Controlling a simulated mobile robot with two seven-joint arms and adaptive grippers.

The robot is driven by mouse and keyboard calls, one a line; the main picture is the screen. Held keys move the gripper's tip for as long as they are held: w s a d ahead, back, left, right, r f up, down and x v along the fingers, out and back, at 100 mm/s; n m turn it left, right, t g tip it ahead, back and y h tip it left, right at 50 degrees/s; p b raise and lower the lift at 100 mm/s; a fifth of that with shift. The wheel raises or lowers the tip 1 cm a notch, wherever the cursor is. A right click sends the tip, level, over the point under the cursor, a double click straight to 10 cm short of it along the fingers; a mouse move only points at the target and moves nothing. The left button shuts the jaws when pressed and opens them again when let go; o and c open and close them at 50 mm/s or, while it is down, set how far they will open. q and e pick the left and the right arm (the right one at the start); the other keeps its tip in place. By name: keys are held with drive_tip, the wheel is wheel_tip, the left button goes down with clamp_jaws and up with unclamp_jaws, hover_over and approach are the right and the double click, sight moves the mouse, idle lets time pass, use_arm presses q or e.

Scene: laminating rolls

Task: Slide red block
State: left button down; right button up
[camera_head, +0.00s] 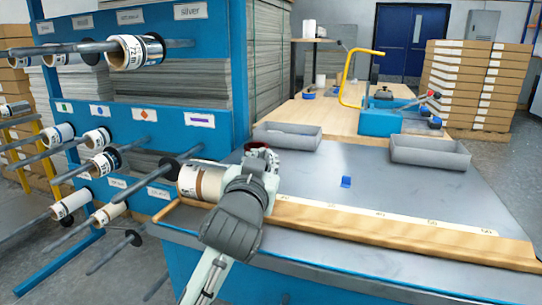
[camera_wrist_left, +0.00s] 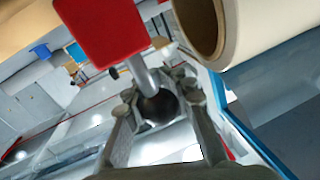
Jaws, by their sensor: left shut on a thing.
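The red block (camera_wrist_left: 100,30) shows large in the left wrist view. A metal stem runs from it to a dark round knob (camera_wrist_left: 158,104) between the fingers of my left gripper (camera_wrist_left: 160,98), which is shut on that knob. In the head view my left gripper (camera_head: 262,160) is over the worktable's left end, and its wrist hides most of the block; only a little red shows at the fingertips. A roll with a brown band (camera_head: 202,183) lies just left of the gripper. The roll's open end (camera_wrist_left: 205,30) is close to the red block in the wrist view. My right gripper is not in view.
A wooden ruler strip (camera_head: 400,228) runs along the table's (camera_head: 420,195) front edge. A small blue piece (camera_head: 347,182) lies mid-table. Two grey trays (camera_head: 287,136) (camera_head: 430,152) stand at the back. A blue rack (camera_head: 220,110) with rolls on rods is at the left.

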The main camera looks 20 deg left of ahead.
use_arm(q)
drive_tip(key=shift+a, duration=1.1)
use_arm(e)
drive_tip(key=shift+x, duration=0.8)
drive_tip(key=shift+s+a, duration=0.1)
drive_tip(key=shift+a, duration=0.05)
use_arm(q)
drive_tip(key=c, duration=1.3)
unclamp_jaws()
drive_tip(key=s+d, duration=0.1)
drive_tip(key=s, duration=0.6)
drive_tip(key=shift+s+d, duration=0.15)
drive_tip(key=shift+s, duration=0.05)
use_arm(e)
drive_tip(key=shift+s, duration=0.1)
